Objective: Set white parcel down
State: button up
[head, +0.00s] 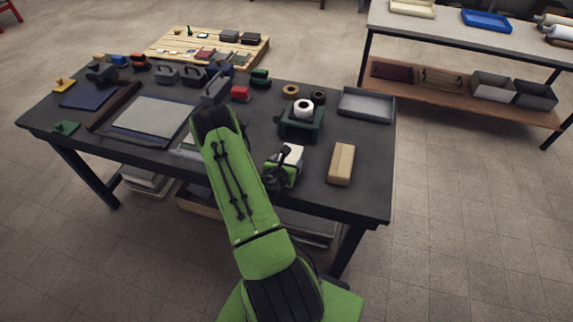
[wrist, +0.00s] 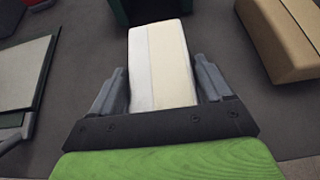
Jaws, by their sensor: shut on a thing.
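The white parcel (wrist: 160,66) shows in the wrist view as a pale block with a cream strip along it. My gripper (wrist: 163,88) has one grey finger on each side of it and is shut on it. In the head view the white parcel (head: 292,155) shows at the end of my green arm, over the front part of the dark table (head: 255,213). My gripper (head: 285,165) partly hides it there. I cannot tell whether the parcel touches the table top.
A tan block (head: 341,164) lies to the right of my gripper. A green dispenser with a white roll (head: 303,108) stands behind it. A grey tray (head: 365,105) sits at the back right corner. Flat grey sheets (head: 152,117) lie to the left. Dark table top is bare around the tan block.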

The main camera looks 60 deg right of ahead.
jog(key=o, duration=1.2)
